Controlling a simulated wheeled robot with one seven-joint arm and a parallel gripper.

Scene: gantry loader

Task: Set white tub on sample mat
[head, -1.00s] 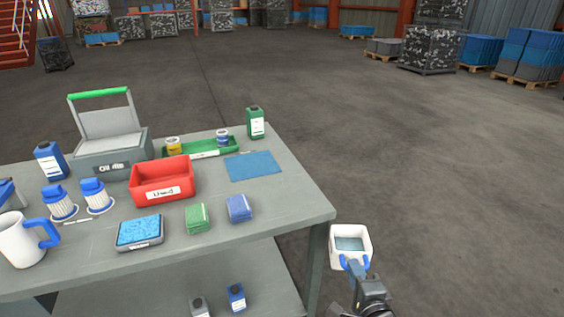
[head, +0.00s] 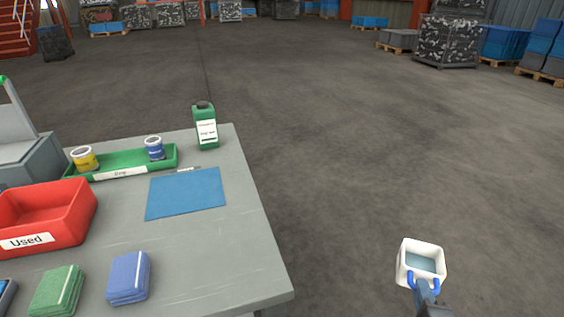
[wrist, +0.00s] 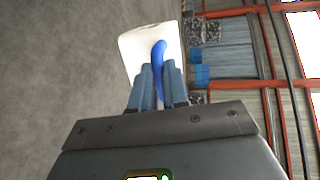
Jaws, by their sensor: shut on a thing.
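The white tub (head: 421,257) is a small square open container with a blue handle and a bluish-grey inside. My gripper (head: 424,285) is shut on the tub's blue handle and holds it up, to the right of the bench and over the floor. In the wrist view the tub (wrist: 140,48) is beyond my gripper (wrist: 158,85), with the blue handle between the fingers. The sample mat is likely the flat blue mat (head: 186,193) on the bench; it is bare.
The grey bench (head: 205,265) carries a green tray (head: 122,164) with two small jars, a green bottle (head: 205,128), a red "Used" bin (head: 45,215), a green cloth stack (head: 57,291) and a blue one (head: 128,277). Bench surface right of the mat is clear.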

